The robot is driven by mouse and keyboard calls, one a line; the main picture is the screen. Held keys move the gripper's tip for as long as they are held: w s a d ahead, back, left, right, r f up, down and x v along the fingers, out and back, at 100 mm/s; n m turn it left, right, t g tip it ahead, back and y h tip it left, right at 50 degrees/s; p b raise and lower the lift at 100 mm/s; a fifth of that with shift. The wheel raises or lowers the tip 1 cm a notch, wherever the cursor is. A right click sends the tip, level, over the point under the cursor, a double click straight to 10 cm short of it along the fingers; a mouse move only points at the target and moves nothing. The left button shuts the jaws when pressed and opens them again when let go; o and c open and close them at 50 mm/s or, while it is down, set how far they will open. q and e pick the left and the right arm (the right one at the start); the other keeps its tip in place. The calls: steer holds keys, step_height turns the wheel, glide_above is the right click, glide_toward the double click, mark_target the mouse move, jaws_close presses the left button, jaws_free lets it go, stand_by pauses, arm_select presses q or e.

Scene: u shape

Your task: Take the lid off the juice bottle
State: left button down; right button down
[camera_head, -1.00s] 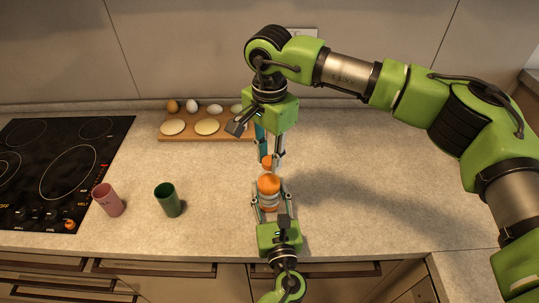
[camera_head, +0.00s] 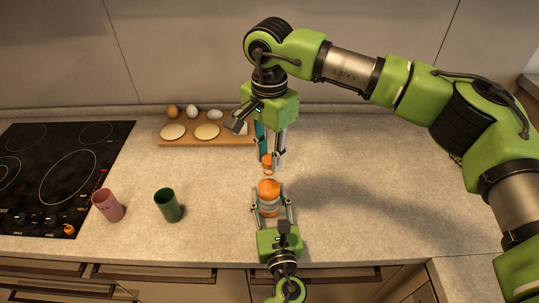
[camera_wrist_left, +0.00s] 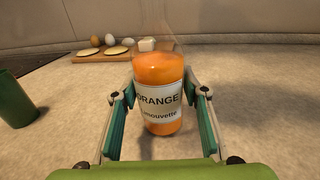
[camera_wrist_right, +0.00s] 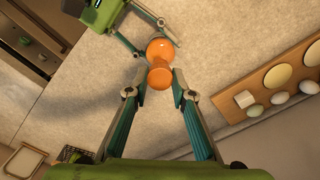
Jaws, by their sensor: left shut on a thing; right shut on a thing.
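The juice bottle (camera_head: 268,188) is orange with a white label and stands upright near the counter's front. Its label reads "ORANGE" in the left wrist view (camera_wrist_left: 158,95), where a clear neck rises out of frame. My left gripper (camera_head: 270,203) is shut around the bottle's body from the front. My right gripper (camera_head: 270,158) reaches down from above and is shut on the small orange lid (camera_head: 267,162). The lid is above the bottle's orange shoulder. In the right wrist view, the lid (camera_wrist_right: 160,76) is between the fingertips and overlaps the bottle (camera_wrist_right: 160,48); I cannot tell whether they touch.
A pink cup (camera_head: 107,206) and a green cup (camera_head: 168,205) stand left of the bottle. A wooden board (camera_head: 190,143) with eggs and pale discs lies behind. The hob (camera_head: 50,180) is at far left. The counter right of the bottle is clear.

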mark_target(269, 159)
steer(key=shift+r, duration=2)
arm_select(q)
steer(key=c, duration=1.2)
jaws_free()
steer(key=shift+o, duration=0.2)
